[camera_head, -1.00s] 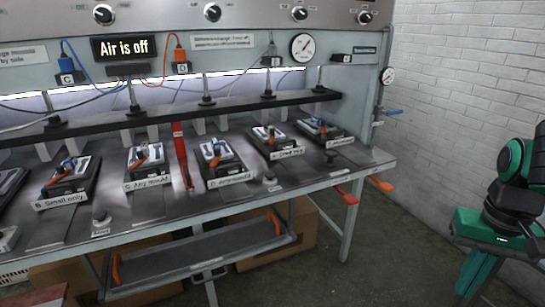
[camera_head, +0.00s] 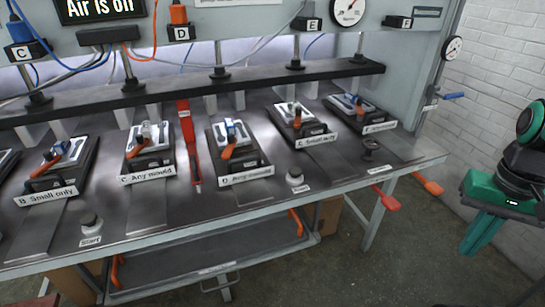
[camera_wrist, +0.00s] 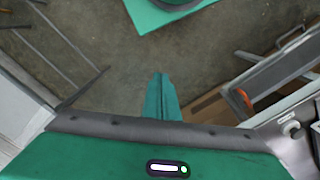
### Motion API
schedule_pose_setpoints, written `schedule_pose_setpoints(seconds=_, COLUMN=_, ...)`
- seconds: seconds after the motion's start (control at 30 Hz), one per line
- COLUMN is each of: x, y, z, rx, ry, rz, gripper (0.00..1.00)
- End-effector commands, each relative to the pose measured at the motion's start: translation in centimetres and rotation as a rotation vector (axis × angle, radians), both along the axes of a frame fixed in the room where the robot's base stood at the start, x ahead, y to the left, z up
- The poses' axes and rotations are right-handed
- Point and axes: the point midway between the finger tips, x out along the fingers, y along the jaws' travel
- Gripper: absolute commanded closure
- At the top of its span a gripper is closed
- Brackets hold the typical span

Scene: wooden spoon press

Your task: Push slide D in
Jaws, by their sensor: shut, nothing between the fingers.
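Slide D (camera_head: 257,162) is on the press bench in the head view, a dark carriage with a pale metal mould, an orange handle and a front label. It sits a little nearer the bench's front edge than slides C (camera_head: 167,160) and E (camera_head: 318,125) beside it. My gripper (camera_head: 474,240) is at the right of the head view, pointing down, well apart from slide D and off the bench's right end. In the wrist view its green fingers (camera_wrist: 160,98) are together and empty over the floor. Slide D is not recognisable in the wrist view.
Round knobs stand along the bench front, one (camera_head: 295,177) right of slide D. A black beam (camera_head: 200,88) spans behind the slides. Red handles (camera_head: 385,200) jut from the right front. Floor on the right is clear.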

Motion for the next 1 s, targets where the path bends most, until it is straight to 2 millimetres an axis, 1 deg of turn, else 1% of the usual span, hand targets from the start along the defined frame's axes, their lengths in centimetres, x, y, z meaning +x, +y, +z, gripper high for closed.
schedule_pose_setpoints(seconds=0.13, x=0.0, y=0.0, z=0.0, rx=0.000, ry=0.000, rz=0.002, gripper=1.00)
schedule_pose_setpoints(seconds=0.2, x=-0.6, y=0.1, z=0.5, rx=0.000, ry=-0.021, rz=0.032, gripper=1.00)
schedule_pose_setpoints(seconds=0.27, x=0.4, y=0.3, z=0.6, rx=-0.001, ry=-0.036, rz=0.097, gripper=1.00)
schedule_pose_setpoints(seconds=0.37, x=4.1, y=1.2, z=0.7, rx=-0.005, ry=-0.085, rz=0.309, gripper=1.00)
schedule_pose_setpoints(seconds=0.4, x=6.2, y=1.9, z=0.8, rx=-0.006, ry=-0.114, rz=0.431, gripper=1.00)
schedule_pose_setpoints(seconds=0.47, x=9.7, y=3.5, z=1.0, rx=-0.011, ry=-0.169, rz=0.641, gripper=1.00)
schedule_pose_setpoints(seconds=0.5, x=12.2, y=5.0, z=1.0, rx=-0.014, ry=-0.211, rz=0.792, gripper=1.00)
schedule_pose_setpoints(seconds=0.57, x=15.8, y=7.6, z=1.2, rx=-0.021, ry=-0.280, rz=1.022, gripper=1.00)
schedule_pose_setpoints(seconds=0.6, x=18.1, y=9.6, z=1.3, rx=-0.027, ry=-0.330, rz=1.172, gripper=1.00)
schedule_pose_setpoints(seconds=0.67, x=21.1, y=12.9, z=1.5, rx=-0.038, ry=-0.406, rz=1.384, gripper=1.00)
schedule_pose_setpoints(seconds=0.7, x=22.8, y=15.1, z=1.6, rx=-0.046, ry=-0.458, rz=1.517, gripper=1.00)
schedule_pose_setpoints(seconds=0.77, x=24.9, y=18.4, z=1.8, rx=-0.060, ry=-0.533, rz=1.694, gripper=1.00)
schedule_pose_setpoints(seconds=0.8, x=26.1, y=20.5, z=1.9, rx=-0.071, ry=-0.582, rz=1.797, gripper=1.00)
schedule_pose_setpoints(seconds=0.9, x=28.0, y=24.8, z=2.2, rx=-0.098, ry=-0.689, rz=1.999, gripper=1.00)
schedule_pose_setpoints(seconds=1.0, x=29.0, y=27.7, z=2.5, rx=-0.121, ry=-0.764, rz=2.125, gripper=1.00)
